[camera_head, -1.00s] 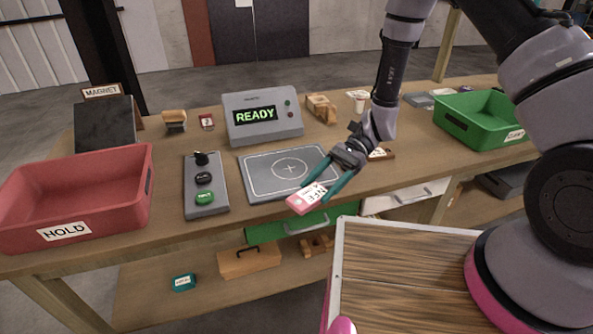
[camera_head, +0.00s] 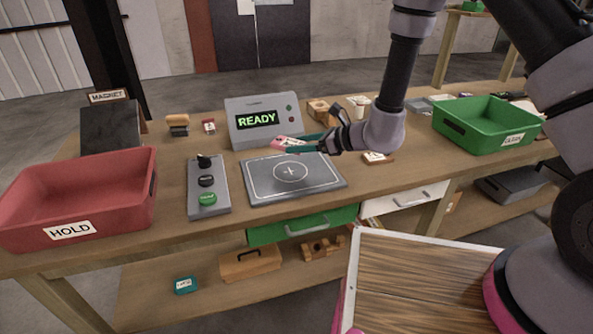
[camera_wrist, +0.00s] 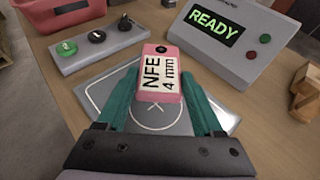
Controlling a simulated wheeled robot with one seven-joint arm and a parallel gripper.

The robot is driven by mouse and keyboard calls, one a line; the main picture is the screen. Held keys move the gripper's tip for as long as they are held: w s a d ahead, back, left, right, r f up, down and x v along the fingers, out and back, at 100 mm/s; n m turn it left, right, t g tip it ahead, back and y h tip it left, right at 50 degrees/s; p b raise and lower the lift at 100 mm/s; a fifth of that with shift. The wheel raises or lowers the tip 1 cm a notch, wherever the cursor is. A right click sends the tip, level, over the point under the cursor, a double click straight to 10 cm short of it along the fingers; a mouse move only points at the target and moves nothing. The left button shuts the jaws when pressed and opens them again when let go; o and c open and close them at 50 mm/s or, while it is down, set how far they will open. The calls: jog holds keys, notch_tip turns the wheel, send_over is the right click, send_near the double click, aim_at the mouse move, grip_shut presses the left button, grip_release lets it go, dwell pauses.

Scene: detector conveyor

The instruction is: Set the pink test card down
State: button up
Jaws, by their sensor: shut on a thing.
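The pink test card (camera_head: 289,143) has a white label reading "NFE 4 mm" and a dark hole at its far end. It also shows in the wrist view (camera_wrist: 159,76). My gripper (camera_head: 300,146), with teal fingers (camera_wrist: 158,92), is shut on the card's sides. In the wrist view the card appears over the grey detector plate (camera_head: 258,189) with its white cross and circle, and covers part of it. In the head view the card shows near the plate's back edge, in front of the display unit. It looks raised above the plate, by how much I cannot tell.
The display unit (camera_head: 262,107) reads "READY". A button panel (camera_head: 208,211) is left of the plate. A red HOLD bin (camera_head: 130,215) is at the left and a green bin (camera_head: 478,139) at the right. Wooden blocks (camera_head: 319,110) stand behind my gripper.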

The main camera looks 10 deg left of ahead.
aim_at(300, 174)
notch_tip(300, 174, down, 8)
jog(key=shift+f, duration=0.1)
dwell(0.4)
jog(key=o, duration=1.4)
